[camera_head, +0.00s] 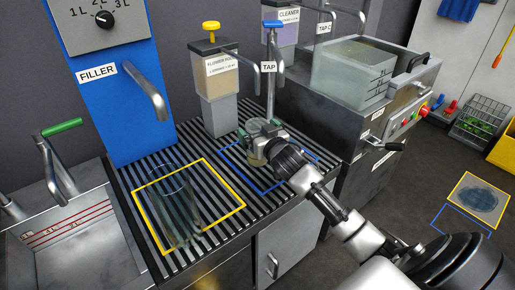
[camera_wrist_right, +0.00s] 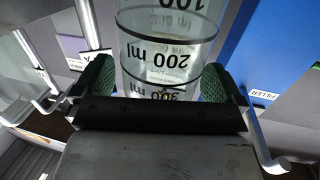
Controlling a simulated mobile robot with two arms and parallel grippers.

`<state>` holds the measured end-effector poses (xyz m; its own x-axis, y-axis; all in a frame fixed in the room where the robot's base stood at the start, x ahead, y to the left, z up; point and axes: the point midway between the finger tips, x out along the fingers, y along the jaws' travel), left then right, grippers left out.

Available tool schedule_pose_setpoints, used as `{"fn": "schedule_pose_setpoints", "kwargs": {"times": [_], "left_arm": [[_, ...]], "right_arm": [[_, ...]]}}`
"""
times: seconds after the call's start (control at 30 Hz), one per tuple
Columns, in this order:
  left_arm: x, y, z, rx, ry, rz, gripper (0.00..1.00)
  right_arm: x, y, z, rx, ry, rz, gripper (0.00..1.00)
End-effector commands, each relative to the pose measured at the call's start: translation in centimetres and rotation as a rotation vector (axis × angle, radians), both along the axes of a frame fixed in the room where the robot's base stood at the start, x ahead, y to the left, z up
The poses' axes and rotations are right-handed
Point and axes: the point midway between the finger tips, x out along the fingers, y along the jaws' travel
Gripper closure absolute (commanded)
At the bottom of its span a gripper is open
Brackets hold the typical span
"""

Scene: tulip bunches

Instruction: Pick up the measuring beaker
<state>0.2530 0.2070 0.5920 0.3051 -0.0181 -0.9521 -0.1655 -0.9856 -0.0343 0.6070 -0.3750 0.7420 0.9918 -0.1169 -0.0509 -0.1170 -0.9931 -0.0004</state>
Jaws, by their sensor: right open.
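The measuring beaker (camera_head: 257,161) is clear and stands upright on the slatted rack inside the blue outlined square, below the TAP spout. In the right wrist view the beaker (camera_wrist_right: 165,40) shows printed 100, 200 and 300 ml marks. My right gripper (camera_head: 262,138) is at the beaker, with one green-padded finger on each side of it in the right wrist view (camera_wrist_right: 158,82). The jaws are open around the beaker; whether a pad touches the glass is hard to tell. The gripper hides part of the beaker in the head view. My left gripper is out of view.
A tall glass vessel (camera_head: 174,208) stands in the yellow outlined square to the left. The blue FILLER (camera_head: 118,95) and the flower food dispenser (camera_head: 214,75) stand behind the rack. The TAP pipe (camera_head: 271,95) rises close behind my gripper. A sink (camera_head: 75,250) is at far left.

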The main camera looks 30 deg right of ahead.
Motion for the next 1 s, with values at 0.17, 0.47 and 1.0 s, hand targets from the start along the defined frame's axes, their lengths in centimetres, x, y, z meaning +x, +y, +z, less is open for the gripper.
{"fn": "schedule_pose_setpoints", "kwargs": {"times": [0.17, 0.47, 1.0], "left_arm": [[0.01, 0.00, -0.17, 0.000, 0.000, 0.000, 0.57], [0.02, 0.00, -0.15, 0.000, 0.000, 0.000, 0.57], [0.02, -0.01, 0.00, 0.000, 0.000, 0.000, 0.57]], "right_arm": [[0.79, -0.14, 0.01, -0.001, 0.000, -0.001, 0.00], [0.73, -0.13, 0.01, 0.000, 0.000, -0.001, 0.21], [0.73, -0.13, 0.38, 0.000, -0.001, -0.001, 0.64]]}}
